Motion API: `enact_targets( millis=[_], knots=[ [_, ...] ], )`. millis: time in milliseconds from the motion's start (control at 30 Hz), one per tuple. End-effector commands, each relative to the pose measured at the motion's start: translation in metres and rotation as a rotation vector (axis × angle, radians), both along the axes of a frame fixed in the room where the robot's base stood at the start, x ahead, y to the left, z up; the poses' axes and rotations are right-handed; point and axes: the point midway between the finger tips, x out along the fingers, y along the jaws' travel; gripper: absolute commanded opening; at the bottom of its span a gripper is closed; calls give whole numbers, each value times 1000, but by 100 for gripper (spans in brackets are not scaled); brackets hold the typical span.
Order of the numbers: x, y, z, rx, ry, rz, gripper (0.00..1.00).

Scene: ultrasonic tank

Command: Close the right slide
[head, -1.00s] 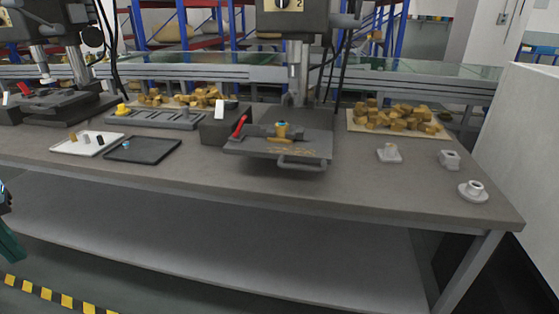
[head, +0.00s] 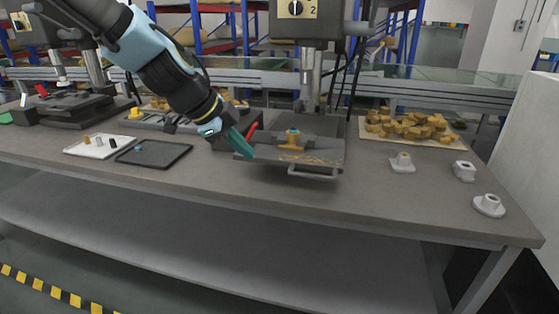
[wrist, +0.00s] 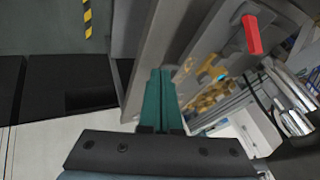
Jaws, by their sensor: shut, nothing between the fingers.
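The right slide (head: 325,159) is a dark grey plate under the head of the press marked 2, with a bar handle (head: 313,176) on its front edge. It extends forward from the press column towards the table's front edge. A brass fixture with a blue top (head: 292,140) sits on it, and a red lever (head: 251,131) stands at its left; the lever also shows in the wrist view (wrist: 251,35). My gripper (head: 243,146) has teal fingers, shut and empty, pointing down at the slide's left front corner. I cannot tell whether they touch it.
A white tray (head: 75,151) and a black tray (head: 170,160) lie left of the slide. Brass pieces (head: 410,126) lie on a board at the back right. Several small grey parts (head: 489,205) stand at the right. The table front before the slide is clear.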

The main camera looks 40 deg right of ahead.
Motion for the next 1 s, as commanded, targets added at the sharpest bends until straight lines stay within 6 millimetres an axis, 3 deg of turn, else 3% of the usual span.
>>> enact_targets(
  millis=[100, 267, 833, 1000],
  knots=[
    [-8, -12, 6, -27, -24, -60, 0],
    [-10, -18, -1, -30, -26, -68, 0],
    [-17, -71, -72, -25, -22, -67, 0],
    [-2, -92, -70, -26, -27, -64, 0]
  ],
)
